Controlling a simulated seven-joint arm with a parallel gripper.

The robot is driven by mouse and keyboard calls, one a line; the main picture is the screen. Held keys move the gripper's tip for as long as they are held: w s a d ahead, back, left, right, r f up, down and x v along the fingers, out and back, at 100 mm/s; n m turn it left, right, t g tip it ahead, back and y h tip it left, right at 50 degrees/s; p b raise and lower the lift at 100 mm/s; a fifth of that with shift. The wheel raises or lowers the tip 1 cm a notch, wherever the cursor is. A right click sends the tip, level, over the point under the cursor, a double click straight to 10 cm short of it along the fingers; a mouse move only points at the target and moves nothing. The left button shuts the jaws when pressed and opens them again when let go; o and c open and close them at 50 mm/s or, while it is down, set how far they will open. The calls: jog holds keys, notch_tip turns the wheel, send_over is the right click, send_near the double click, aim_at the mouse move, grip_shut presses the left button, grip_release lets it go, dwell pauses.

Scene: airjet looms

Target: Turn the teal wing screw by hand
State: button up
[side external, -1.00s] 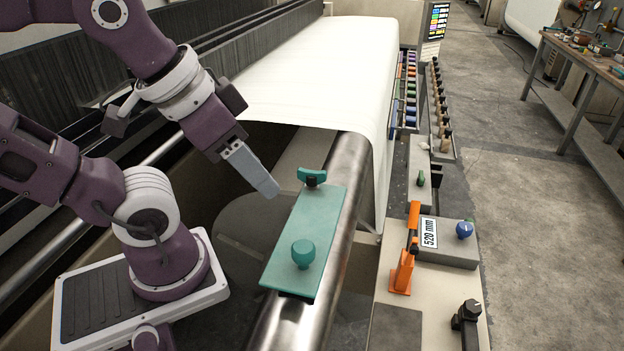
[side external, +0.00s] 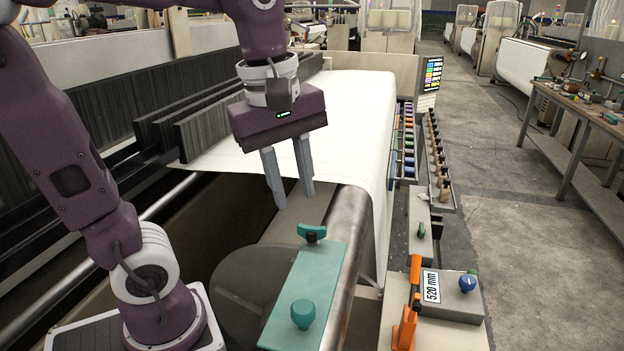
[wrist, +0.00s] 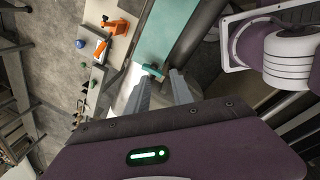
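The teal wing screw (side external: 312,231) stands on a black stem at the far end of a teal plate (side external: 290,290) that lies along the metal roller. A round teal knob (side external: 303,314) sits at the plate's near end. My gripper (side external: 293,198) points down, open and empty, above and slightly left of the wing screw and apart from it. In the wrist view the wing screw (wrist: 152,71) shows between and just beyond my two fingertips (wrist: 160,76). Its wings look flat and elongated there.
White cloth (side external: 345,100) runs behind my gripper and over the shiny roller (side external: 348,215). To the right, an orange lever (side external: 413,290) and a box with a blue knob (side external: 468,283) stand on the machine's side. A workbench (side external: 585,105) is farther right.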

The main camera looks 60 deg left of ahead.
aim_at(312, 227)
jog(key=w+n, duration=0.1)
jog(key=n, duration=0.2)
jog(key=w+n+g, duration=0.1)
jog(key=n, duration=0.2)
jog(key=w+a+n, duration=0.1)
jog(key=n, duration=0.2)
jog(key=shift+w+r+g, duration=0.1)
jog(key=shift+w+g, duration=0.3)
jog(key=shift+f, duration=3.95)
grip_shut()
